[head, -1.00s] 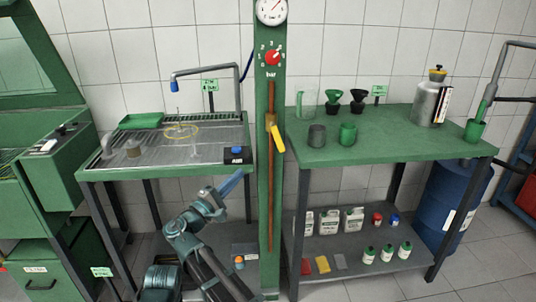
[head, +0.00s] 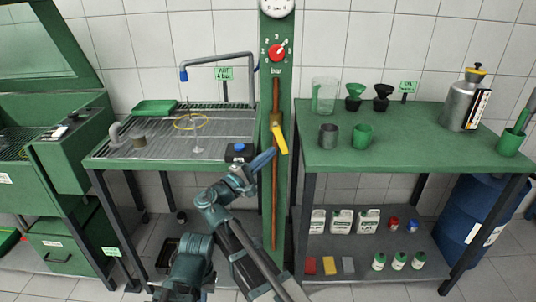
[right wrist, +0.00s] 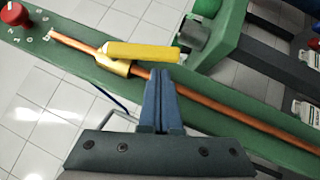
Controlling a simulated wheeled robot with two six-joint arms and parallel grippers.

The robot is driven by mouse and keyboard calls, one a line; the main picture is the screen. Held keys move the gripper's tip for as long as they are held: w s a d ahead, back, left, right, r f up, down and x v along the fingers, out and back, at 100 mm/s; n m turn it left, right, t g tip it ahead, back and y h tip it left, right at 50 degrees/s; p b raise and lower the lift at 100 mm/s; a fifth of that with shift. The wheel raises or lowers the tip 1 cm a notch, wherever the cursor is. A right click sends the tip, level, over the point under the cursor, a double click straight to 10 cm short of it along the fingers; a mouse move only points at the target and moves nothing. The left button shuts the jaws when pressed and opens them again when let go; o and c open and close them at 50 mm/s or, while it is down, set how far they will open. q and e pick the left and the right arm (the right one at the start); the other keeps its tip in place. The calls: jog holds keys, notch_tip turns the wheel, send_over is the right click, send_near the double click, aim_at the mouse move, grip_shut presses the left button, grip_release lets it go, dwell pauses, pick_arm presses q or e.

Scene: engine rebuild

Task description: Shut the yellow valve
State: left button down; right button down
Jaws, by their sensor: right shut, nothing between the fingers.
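The yellow valve lever (head: 280,138) is on the copper pipe (head: 275,200) that runs down the green post. It hangs down from its brass body, tilted a little to the right of the pipe. My right gripper (head: 268,157) is shut and empty, its blue fingertips just left of the lever's lower end. In the right wrist view, the shut fingertips (right wrist: 158,76) lie over the pipe, close to the free end of the yellow lever (right wrist: 143,51). I cannot tell whether they touch it. My left gripper is out of view.
A red knob (head: 278,53) and a gauge sit above on the green post (head: 286,95). A green bench (head: 415,140) with cups and a canister stands close on the right.

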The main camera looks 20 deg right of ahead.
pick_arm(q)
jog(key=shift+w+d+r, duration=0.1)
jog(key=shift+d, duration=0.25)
pick_arm(e)
jog(key=shift+s+d+r, duration=0.1)
jog(key=shift+d+r, duration=0.05)
jog(key=shift+d, duration=0.15)
jog(key=shift+d, duration=0.1)
